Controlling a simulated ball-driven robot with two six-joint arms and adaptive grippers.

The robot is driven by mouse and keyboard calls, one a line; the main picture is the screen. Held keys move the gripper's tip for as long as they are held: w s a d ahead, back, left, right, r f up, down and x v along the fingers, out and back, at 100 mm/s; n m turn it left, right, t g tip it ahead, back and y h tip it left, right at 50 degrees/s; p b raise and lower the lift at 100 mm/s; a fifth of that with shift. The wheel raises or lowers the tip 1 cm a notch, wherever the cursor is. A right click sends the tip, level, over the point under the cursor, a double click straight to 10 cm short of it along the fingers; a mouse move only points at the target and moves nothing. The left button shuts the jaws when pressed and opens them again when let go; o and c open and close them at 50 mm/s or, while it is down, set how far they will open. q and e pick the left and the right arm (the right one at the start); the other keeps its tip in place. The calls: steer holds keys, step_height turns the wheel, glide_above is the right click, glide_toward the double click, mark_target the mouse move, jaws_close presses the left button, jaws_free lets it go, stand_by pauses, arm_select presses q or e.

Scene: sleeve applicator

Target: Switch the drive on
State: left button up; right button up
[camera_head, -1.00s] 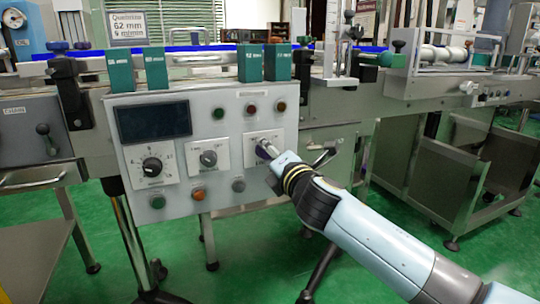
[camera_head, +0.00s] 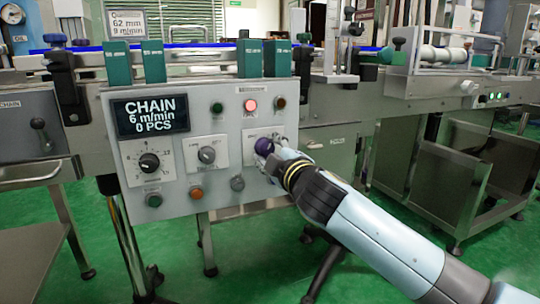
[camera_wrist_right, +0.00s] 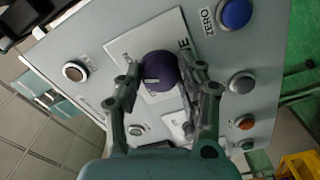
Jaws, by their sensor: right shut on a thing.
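The grey control panel (camera_head: 225,130) faces me at the centre of the head view. Its display (camera_head: 151,113) is lit and reads "CHAIN 6 m/min 0 PCS". The red lamp (camera_head: 250,105) at the panel's top glows. A purple rotary knob (camera_head: 264,146) sits on a white plate at the panel's right. My right gripper (camera_head: 268,148) is shut on this knob. In the right wrist view, the two fingers are on either side of the purple knob (camera_wrist_right: 159,70), and the plate's label is partly hidden. My left gripper is not in view.
A black dial (camera_head: 149,163) and a grey selector (camera_head: 207,154) sit left of the knob. Push buttons, including a green one (camera_head: 154,200) and an orange one (camera_head: 196,193), line the panel's lower edge. Teal blocks (camera_head: 249,58) stand along the panel's top.

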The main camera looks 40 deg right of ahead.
steer(key=m, duration=0.2)
steer(key=shift+f+m+b, duration=0.2)
steer(key=shift+m+b, duration=0.2)
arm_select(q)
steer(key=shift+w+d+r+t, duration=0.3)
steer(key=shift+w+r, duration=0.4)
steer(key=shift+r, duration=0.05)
arm_select(e)
steer(key=shift+m, duration=0.7)
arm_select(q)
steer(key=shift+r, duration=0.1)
arm_select(e)
steer(key=o, duration=1.2)
steer(key=shift+c, duration=0.2)
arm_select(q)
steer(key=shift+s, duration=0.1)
arm_select(e)
steer(key=shift+r, duration=0.1)
steer(key=shift+s, duration=0.1)
steer(key=v, duration=1.2)
